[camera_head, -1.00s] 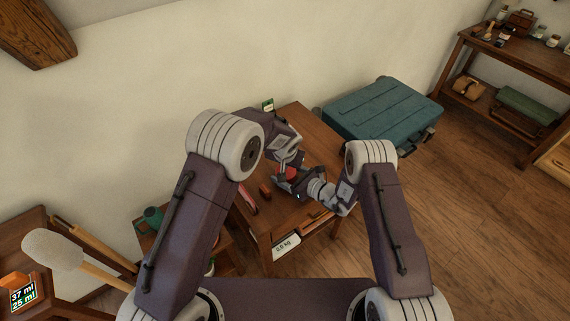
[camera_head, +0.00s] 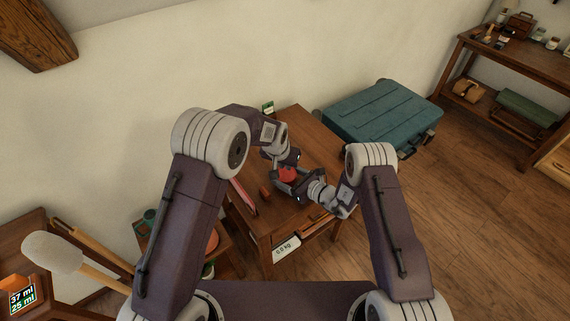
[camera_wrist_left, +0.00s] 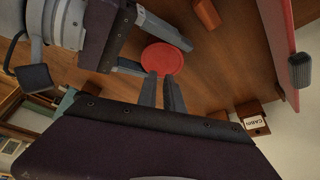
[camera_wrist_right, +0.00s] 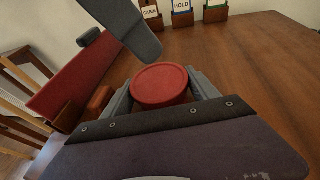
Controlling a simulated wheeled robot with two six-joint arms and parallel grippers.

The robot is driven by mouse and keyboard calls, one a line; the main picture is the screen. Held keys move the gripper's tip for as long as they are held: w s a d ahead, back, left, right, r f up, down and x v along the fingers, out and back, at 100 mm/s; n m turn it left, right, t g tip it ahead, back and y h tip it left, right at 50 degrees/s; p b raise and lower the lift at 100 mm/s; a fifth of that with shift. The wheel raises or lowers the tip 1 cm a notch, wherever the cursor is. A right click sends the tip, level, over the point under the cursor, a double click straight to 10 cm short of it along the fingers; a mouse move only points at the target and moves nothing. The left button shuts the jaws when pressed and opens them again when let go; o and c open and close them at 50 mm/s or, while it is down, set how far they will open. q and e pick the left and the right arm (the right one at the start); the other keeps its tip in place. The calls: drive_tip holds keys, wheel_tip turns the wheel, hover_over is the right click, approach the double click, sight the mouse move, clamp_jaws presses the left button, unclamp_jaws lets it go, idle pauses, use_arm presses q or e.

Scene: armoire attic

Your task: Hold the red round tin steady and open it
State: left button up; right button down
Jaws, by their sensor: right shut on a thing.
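The red round tin (camera_head: 287,174) stands on the brown wooden table. Its flat red top shows in the right wrist view (camera_wrist_right: 160,85) and the left wrist view (camera_wrist_left: 166,58). My right gripper (camera_wrist_right: 160,92) is shut on the tin, with a finger on each side of it. My left gripper (camera_wrist_left: 160,75) is empty, its fingers close together with a narrow gap between them. It is above and beside the tin, apart from it. One left finger shows at the top of the right wrist view (camera_wrist_right: 135,35). The tin's lower side is mostly hidden.
Small holders with cards, CABIN (camera_wrist_right: 151,15) and HOLD (camera_wrist_right: 182,12), stand at the table's back. A teal suitcase (camera_head: 385,115) is to the right. The table's right side (camera_wrist_right: 265,65) is clear.

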sight(294, 180)
use_arm(q)
drive_tip(key=shift+o, duration=0.3)
drive_tip(key=shift+s+r, duration=0.1)
drive_tip(key=shift+r, duration=0.3)
use_arm(e)
drive_tip(key=shift+c, duration=0.7)
unclamp_jaws()
use_arm(q)
drive_tip(key=v, duration=1.1)
drive_tip(key=shift+s, duration=0.1)
use_arm(e)
drive_tip(key=v, duration=0.8)
drive_tip(key=shift+d, duration=0.1)
drive_tip(key=shift+s+d+r, duration=0.15)
drive_tip(key=shift+s+d, duration=0.15)
drive_tip(key=shift+s, duration=0.05)
